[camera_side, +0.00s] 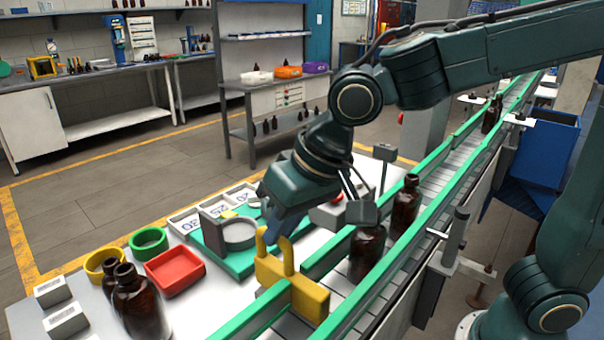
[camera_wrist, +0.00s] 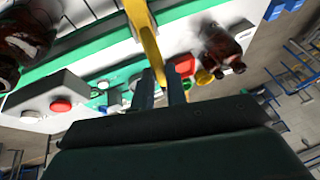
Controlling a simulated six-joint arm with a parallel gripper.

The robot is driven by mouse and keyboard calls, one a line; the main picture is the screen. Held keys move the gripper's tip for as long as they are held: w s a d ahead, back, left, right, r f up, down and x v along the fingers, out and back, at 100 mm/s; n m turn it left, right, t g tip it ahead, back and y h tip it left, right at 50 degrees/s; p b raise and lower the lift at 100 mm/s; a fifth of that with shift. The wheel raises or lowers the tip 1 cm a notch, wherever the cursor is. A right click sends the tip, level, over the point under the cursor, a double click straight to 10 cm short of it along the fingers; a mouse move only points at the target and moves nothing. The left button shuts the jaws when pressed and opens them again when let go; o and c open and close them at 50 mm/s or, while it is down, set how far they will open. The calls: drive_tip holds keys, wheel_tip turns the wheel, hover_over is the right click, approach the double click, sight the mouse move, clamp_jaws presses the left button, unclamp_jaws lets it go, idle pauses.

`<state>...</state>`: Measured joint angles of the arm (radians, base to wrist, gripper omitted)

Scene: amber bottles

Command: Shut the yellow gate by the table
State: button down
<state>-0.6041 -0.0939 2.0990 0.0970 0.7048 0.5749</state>
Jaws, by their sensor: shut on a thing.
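The yellow gate (camera_side: 309,300) stands at the conveyor's green left rail, beside the table, with its block at the edge of the belt. It has an upright looped handle (camera_side: 288,250). My gripper (camera_side: 274,232) reaches down from above and is shut on the handle. In the wrist view the yellow bar of the gate (camera_wrist: 146,38) runs down between my two dark fingers (camera_wrist: 161,93). How far the gate spans the belt is hard to tell. Amber bottles (camera_side: 367,252) and (camera_side: 405,206) stand upright on the belt just behind the gate.
The white table holds a red tray (camera_side: 175,271), a green ring (camera_side: 148,241), a yellow ring (camera_side: 101,263), amber bottles (camera_side: 138,302) and a green board with a scale (camera_side: 236,236). A control box with a red button (camera_wrist: 60,105) sits by the rail. More bottles (camera_side: 490,115) stand farther up the conveyor.

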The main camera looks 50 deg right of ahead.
drive_tip(key=shift+s, duration=0.75)
drive_tip(key=c, duration=1.4)
unclamp_jaws()
drive_tip(key=shift+s+d+r, duration=0.1)
drive_tip(key=shift+s+r, duration=0.15)
drive_tip(key=shift+r, duration=0.45)
drive_tip(key=v, duration=1.2)
drive_tip(key=shift+r, duration=0.2)
drive_tip(key=shift+d, duration=0.15)
